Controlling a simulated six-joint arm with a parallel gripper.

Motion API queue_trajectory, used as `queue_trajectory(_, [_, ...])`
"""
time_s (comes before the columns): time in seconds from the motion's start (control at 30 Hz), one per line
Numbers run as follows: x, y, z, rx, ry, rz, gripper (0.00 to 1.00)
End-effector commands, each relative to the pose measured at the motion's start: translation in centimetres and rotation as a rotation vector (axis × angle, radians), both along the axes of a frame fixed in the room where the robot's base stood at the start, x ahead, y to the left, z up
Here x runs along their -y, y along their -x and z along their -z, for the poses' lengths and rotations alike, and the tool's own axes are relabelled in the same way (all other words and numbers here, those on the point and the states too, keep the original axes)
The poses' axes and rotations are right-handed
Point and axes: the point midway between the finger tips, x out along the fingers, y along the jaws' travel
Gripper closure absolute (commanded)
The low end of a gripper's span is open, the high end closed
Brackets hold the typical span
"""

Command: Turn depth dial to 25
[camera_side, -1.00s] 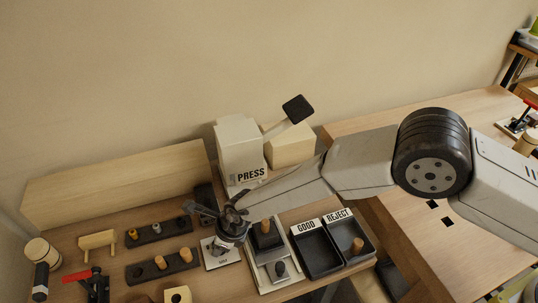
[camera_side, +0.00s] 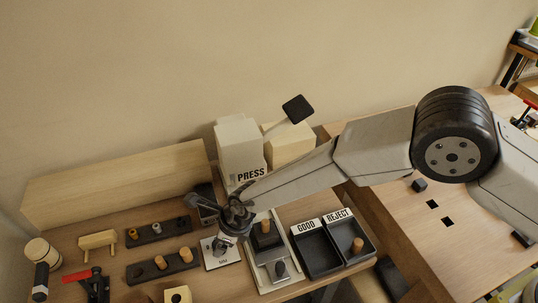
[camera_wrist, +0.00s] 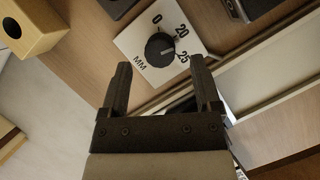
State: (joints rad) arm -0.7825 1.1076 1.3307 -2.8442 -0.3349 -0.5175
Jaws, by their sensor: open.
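The depth dial is a round black knob (camera_wrist: 160,49) on a white square plate marked 0, 20, 25 and MM. In the wrist view it lies just past my fingertips, roughly between their lines. The exact pointer setting is too small to read surely. My gripper (camera_wrist: 160,66) is open, with a finger on either side and nothing held. In the side view my gripper (camera_side: 236,226) hangs over the dial's white plate (camera_side: 221,258) and hides much of the knob. I cannot tell whether a finger touches it.
Black peg strips (camera_side: 160,232) lie to the left. The PRESS block (camera_side: 240,150) stands behind.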

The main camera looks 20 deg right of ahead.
Motion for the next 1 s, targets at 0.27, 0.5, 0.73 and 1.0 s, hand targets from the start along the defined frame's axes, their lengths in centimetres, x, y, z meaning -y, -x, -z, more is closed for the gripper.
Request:
queue_trajectory(0.27, [1.0,0.5,-3.0,0.002,-0.001,0.000,0.19])
queue_trajectory(0.5, [1.5,0.9,-4.3,0.000,0.000,0.000,0.19])
queue_trajectory(0.73, [1.6,0.9,-4.6,0.000,0.000,0.000,0.19])
queue_trajectory(1.0, [1.6,0.9,-4.5,0.000,0.001,-0.005,0.19])
